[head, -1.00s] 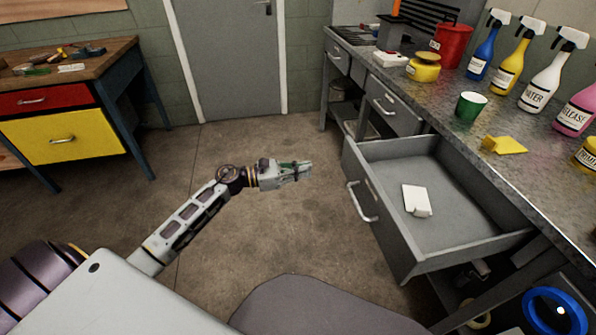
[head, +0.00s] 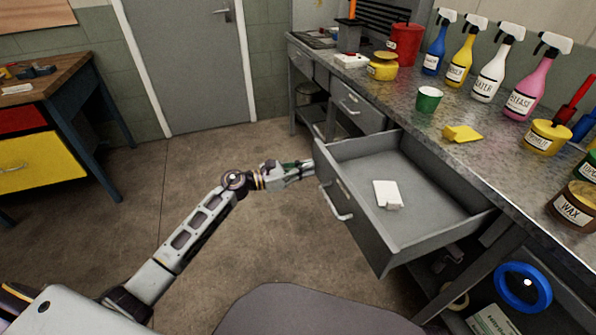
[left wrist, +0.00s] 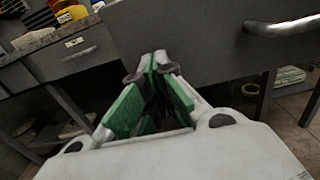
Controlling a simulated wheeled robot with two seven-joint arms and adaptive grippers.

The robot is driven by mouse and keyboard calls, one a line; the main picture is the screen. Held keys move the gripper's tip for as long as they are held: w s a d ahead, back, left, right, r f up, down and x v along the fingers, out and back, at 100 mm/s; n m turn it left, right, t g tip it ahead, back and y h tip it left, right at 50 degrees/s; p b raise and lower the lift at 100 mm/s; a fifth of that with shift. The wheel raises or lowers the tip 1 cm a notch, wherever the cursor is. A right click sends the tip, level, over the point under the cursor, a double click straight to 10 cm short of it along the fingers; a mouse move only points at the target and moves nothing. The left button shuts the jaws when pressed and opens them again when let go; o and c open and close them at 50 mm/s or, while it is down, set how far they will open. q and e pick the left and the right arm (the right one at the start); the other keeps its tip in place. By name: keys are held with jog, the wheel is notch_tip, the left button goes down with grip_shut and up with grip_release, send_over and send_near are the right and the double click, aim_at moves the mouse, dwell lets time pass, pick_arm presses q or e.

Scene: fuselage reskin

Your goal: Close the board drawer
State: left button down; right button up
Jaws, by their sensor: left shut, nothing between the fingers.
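The board drawer (head: 362,222) is pulled out of the grey workbench. A white block-like item (head: 387,194) lies inside on its floor. Its bar handle (head: 337,201) is on the front face, and a bar handle also shows at the upper right of the left wrist view (left wrist: 284,25). My left gripper (head: 309,166) is at the far end of the drawer front, beyond the handle. In the left wrist view its green-padded fingers (left wrist: 154,62) are closed together with nothing between them, facing the grey drawer front (left wrist: 200,40). I cannot tell whether they touch it. My right gripper is not in view.
The bench top (head: 400,110) holds several spray bottles, a green cup (head: 429,99), a yellow sponge-like piece (head: 462,134) and jars. A shut drawer (head: 357,106) sits farther along. A blue ring (head: 523,288) is below the bench. The floor left of the drawer is clear.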

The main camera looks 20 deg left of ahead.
aim_at(384, 156)
pick_arm(q)
jog(key=shift+w+d, duration=0.2)
jog(key=shift+d, duration=0.15)
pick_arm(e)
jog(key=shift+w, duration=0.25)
